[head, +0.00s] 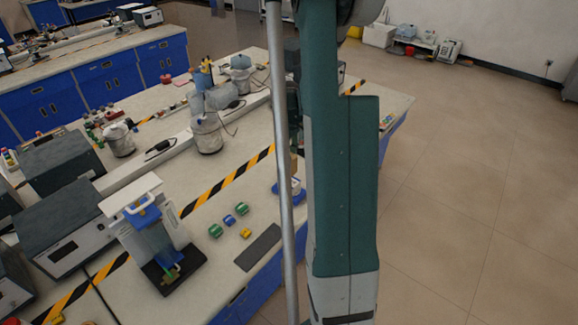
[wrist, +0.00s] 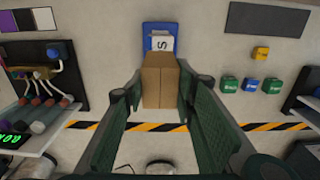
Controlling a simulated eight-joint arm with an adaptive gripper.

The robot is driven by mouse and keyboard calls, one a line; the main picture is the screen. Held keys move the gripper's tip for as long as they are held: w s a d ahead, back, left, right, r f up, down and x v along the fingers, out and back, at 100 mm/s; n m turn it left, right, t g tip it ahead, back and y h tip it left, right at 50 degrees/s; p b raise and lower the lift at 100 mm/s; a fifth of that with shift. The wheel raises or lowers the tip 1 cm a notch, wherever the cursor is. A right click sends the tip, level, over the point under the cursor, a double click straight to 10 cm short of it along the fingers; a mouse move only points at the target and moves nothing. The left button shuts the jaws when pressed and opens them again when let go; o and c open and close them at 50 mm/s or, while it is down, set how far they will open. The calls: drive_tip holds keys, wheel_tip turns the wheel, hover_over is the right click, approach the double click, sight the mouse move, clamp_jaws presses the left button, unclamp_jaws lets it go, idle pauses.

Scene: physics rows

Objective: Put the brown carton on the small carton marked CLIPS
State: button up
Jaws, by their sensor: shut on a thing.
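My gripper (wrist: 160,95) is shut on the brown carton (wrist: 159,78), with one green finger along each side of it in the wrist view. A white box with a letter "S" showing (wrist: 161,43) lies just beyond the brown carton, in or on a blue piece (wrist: 150,27); the rest of its marking is hidden. I cannot tell whether the two cartons touch.
Green, blue and yellow blocks (head: 246,233) and a dark mat (head: 258,247) lie left of the white box in the head view. Black-yellow tape (head: 230,178) crosses the bench. A device on a black base (head: 172,268) stands further left.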

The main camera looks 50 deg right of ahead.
drive_tip(key=shift+f, duration=0.15)
drive_tip(key=shift+f, duration=1.9)
drive_tip(key=shift+f, duration=0.2)
drive_tip(key=o, duration=0.9)
drive_tip(key=shift+r, duration=0.2)
drive_tip(key=shift+r, duration=6)
